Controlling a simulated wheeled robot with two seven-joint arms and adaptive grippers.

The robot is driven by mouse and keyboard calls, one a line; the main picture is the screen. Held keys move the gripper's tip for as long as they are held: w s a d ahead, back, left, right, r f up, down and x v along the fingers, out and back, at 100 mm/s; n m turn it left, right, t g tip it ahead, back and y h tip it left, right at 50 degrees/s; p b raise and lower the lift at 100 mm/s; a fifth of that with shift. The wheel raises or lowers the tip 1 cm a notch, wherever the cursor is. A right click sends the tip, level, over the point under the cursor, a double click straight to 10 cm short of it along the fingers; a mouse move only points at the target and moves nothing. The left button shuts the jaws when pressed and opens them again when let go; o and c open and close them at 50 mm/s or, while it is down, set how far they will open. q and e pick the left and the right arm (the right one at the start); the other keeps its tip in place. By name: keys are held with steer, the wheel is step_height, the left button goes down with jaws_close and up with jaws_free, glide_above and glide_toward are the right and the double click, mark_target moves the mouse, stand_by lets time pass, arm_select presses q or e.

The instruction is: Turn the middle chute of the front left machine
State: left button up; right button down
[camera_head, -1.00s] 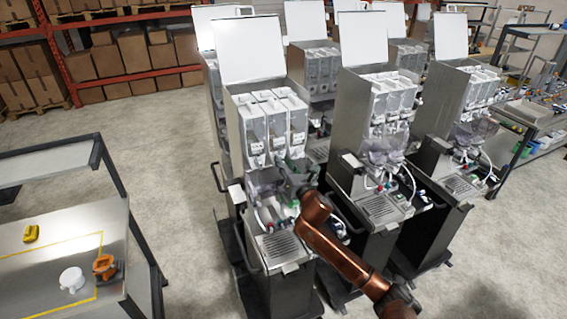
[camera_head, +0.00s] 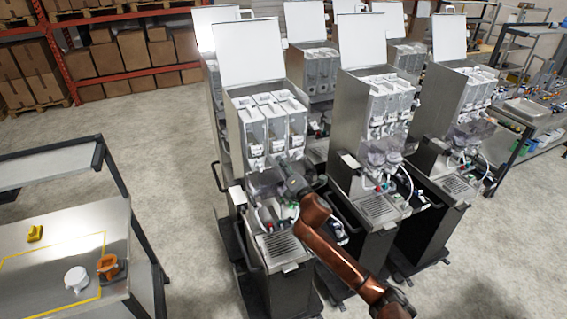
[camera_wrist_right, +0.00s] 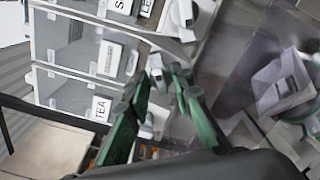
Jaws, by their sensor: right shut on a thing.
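The front left machine (camera_head: 238,165) is a tall grey metal cabinet with its white lid raised. Three canisters stand side by side at its top, with small white chutes below them. My right gripper (camera_head: 288,180) is at the machine's front, just below the canisters, and partly blends into it. In the right wrist view, the green-sided fingers of my right gripper (camera_wrist_right: 167,82) close around the small pale middle chute (camera_wrist_right: 156,69), beside the middle canister (camera_wrist_right: 80,45). The fingers hide part of the chute, so its exact angle is unclear. My left gripper is not in view.
Similar machines (camera_head: 375,150) stand close on the right and behind. A bench (camera_head: 60,250) at the left holds a white cup (camera_head: 76,279), an orange item (camera_head: 108,267) and a yellow item (camera_head: 35,233). Bare floor lies between bench and machines.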

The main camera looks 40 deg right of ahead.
steer(key=m+p, duration=0.1)
steer(key=m, duration=0.3)
steer(key=m+p, duration=0.1)
steer(key=m, duration=0.3)
steer(key=m+p, duration=0.2)
steer(key=m, duration=0.2)
steer(key=shift+f+m, duration=0.25)
steer(key=shift+m, duration=0.05)
stand_by(0.4)
steer(key=c, duration=2)
jaws_free()
steer(key=shift+c, duration=0.2)
steer(key=shift+s, duration=0.1)
steer(key=v, duration=1.2)
